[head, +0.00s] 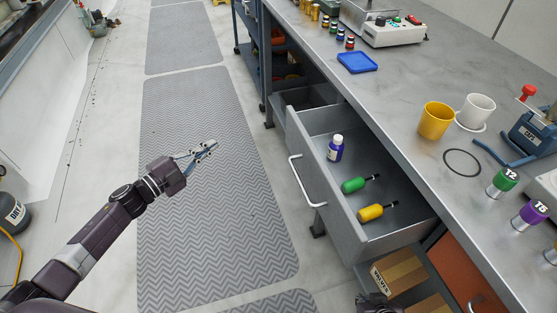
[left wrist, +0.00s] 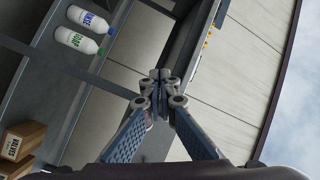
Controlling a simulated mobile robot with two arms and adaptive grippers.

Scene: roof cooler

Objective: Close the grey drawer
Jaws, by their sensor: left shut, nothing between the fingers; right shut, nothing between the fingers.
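The grey drawer (head: 332,208) is pulled well out from under the grey workbench, toward the left in the head view. Its pale bar handle (head: 303,183) is on the front panel. Inside are a dark blue bottle with a white cap (head: 335,150), a green-handled tool (head: 355,185) and a yellow-handled tool (head: 371,212). My left gripper (head: 208,149) is shut and empty over the floor mat, left of the handle and apart from it. The left wrist view shows its fingers together (left wrist: 161,82). My right gripper (head: 379,303) shows only partly at the bottom edge, below the drawer.
The workbench top (head: 400,110) holds a yellow mug (head: 436,120), a white mug (head: 476,111), a blue tray (head: 357,62) and numbered cylinders. A cardboard box (head: 398,270) and an orange drawer front (head: 465,273) are below. The patterned mat (head: 205,215) is clear.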

